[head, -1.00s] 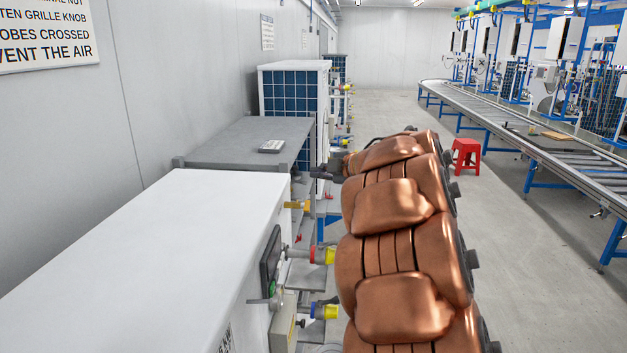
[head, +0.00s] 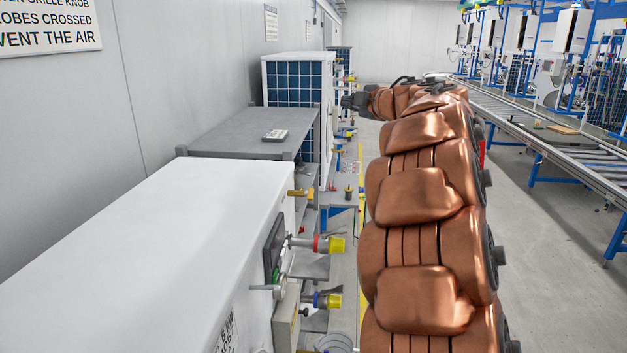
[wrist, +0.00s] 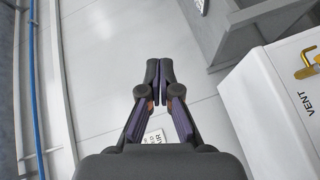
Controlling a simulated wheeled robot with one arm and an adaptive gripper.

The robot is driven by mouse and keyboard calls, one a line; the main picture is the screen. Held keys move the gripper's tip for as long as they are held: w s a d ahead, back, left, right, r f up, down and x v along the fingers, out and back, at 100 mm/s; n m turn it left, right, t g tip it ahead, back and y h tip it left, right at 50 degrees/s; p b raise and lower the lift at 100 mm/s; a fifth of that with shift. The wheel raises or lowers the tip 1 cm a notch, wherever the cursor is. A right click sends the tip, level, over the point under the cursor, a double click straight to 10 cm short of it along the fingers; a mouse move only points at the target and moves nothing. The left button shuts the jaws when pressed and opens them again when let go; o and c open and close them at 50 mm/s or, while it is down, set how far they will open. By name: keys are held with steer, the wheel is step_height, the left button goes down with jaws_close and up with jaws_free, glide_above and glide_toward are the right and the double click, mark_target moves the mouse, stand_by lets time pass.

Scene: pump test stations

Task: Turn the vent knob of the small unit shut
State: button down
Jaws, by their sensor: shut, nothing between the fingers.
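A white unit (head: 200,205) fills the near left of the head view. A brass-yellow knob (head: 298,192) sticks out at its far right corner. In the wrist view, a brass-yellow handle (wrist: 307,63) sits on a white box (wrist: 270,115) at the right edge, beside the printed word VENT. The handle is partly cut off by the frame. My gripper (wrist: 159,72) is shut and empty, with its fingertips together, left of the handle and apart from it. In the head view, my gripper (head: 350,101) points left, beyond the knob and higher in the picture.
A grey bench (head: 240,133) stands behind the near unit, with a small device (head: 275,135) on it. A blue-grilled unit (head: 298,80) stands farther back. Red-yellow (head: 330,244) and blue-yellow (head: 328,300) fittings stick out on the right. A conveyor (head: 560,140) runs along the right.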

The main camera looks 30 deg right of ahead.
steer(key=s+d+r+m+g+h, duration=0.1)
steer(key=d+r+m+g+h, duration=0.1)
steer(key=d+r+m+h, duration=0.55)
steer(key=s+d+r+m+g+h, duration=0.1)
steer(key=d+r+m+h, duration=0.3)
steer(key=r+m+h, duration=0.55)
steer(key=w+a+f+m+g+y, duration=0.1)
steer(key=a+f+m+g+y, duration=0.25)
steer(key=f, duration=0.35)
steer(key=a+f+m+g+y, duration=0.3)
steer(key=f+y, duration=0.1)
steer(key=f, duration=0.3)
steer(key=a+f+n+g+y, duration=0.1)
steer(key=a+f+g+y, duration=0.1)
steer(key=a+f+y, duration=0.5)
steer(key=a+f+n+g, duration=0.1)
steer(key=a+f, duration=0.3)
steer(key=a, duration=0.7)
steer(key=b, duration=0.2)
glide_toward(311, 190)
steer(key=x, duration=0.4)
steer(key=shift+w+d+f, duration=0.15)
steer(key=shift+d+f, duration=0.15)
steer(key=shift+p+x, duration=0.3)
steer(key=shift+x, duration=0.85)
